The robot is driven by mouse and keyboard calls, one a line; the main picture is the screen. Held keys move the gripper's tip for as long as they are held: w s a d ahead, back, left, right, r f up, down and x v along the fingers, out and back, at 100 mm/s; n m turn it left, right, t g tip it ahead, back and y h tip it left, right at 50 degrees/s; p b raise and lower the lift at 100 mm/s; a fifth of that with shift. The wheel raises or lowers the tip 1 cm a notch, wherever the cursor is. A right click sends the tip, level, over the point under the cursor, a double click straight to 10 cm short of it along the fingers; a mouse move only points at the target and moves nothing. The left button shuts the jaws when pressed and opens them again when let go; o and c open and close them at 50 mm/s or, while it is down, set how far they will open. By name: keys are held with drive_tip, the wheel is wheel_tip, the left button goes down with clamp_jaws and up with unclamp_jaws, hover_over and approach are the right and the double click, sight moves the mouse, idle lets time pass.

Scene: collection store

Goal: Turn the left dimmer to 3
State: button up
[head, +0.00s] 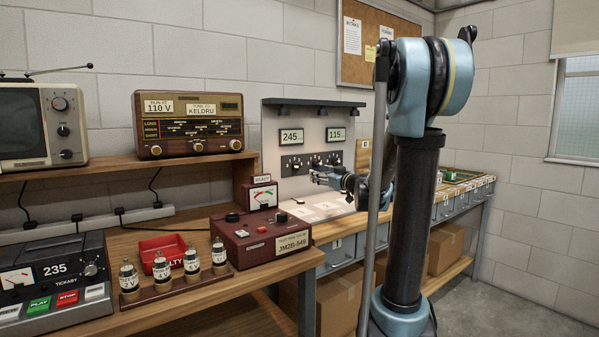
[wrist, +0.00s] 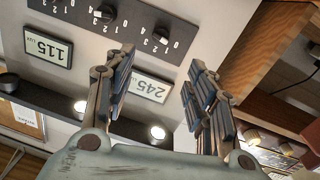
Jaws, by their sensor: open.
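The left dimmer (head: 295,165) is a dark knob on a black strip of the upright light panel, below the display reading 245 (head: 291,137). The wrist view is turned over, and there the knob nearest the 245 display (wrist: 160,36) appears to be this dimmer; it lies beyond my fingertips. Numbers are printed around it, but its exact setting is too small to read. My gripper (head: 316,177) is open in front of the panel, below and right of the left dimmer in the head view. In the wrist view its two fingers (wrist: 160,65) are apart with nothing between them.
A dark ledge with lamps (head: 313,103) juts out above. The red tester (head: 262,236) stands on the bench left of my gripper.

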sight(299, 167)
drive_tip(key=x, duration=1.7)
drive_tip(key=c, duration=1.1)
